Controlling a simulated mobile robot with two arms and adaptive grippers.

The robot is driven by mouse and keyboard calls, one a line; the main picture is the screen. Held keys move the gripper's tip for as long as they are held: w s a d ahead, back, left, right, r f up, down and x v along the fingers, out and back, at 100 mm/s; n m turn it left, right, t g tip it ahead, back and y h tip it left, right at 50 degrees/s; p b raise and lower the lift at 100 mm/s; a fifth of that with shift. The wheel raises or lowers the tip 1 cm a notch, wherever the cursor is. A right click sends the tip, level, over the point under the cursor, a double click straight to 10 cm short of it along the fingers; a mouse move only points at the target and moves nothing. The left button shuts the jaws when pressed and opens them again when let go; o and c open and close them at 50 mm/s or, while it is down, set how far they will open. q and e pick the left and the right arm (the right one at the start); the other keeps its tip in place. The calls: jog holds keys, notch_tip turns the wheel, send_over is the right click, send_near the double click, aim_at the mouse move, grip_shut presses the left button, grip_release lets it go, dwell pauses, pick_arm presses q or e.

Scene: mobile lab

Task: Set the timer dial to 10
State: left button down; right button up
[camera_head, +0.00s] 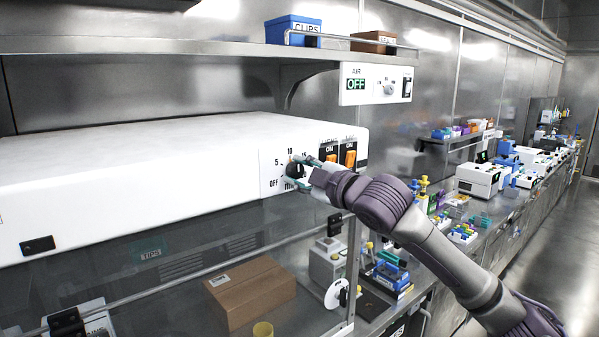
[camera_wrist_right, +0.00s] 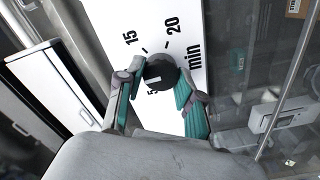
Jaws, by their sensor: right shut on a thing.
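The timer dial is a dark round knob (camera_head: 294,170) on the white front panel of the hood. Printed marks OFF, 5, 10 and 15 show around it in the head view, with "min" below. In the right wrist view the knob (camera_wrist_right: 162,73) sits between the two teal-padded fingers of my right gripper (camera_wrist_right: 160,95), with 15, 20 and "min" beyond it. My right gripper (camera_head: 303,175) is shut on the knob. A small pale mark shows on the knob, but I cannot tell which number it points to. My left gripper is not in view.
Two orange switches (camera_head: 350,158) reading ON are right of the dial. An AIR panel (camera_head: 376,84) reading OFF hangs above, under the shelf (camera_head: 180,46). A glass sash lies below the hood front, with a cardboard box (camera_head: 250,292) behind it. A crowded bench runs right.

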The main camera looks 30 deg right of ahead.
jog(key=shift+f+m, duration=0.1)
jog(key=shift+m, duration=0.2)
jog(key=o, duration=1.2)
jog(key=shift+c, duration=0.2)
jog(key=shift+s, duration=0.1)
jog(key=s+d, duration=0.1)
jog(key=s, duration=1)
jog(key=shift+s, duration=0.4)
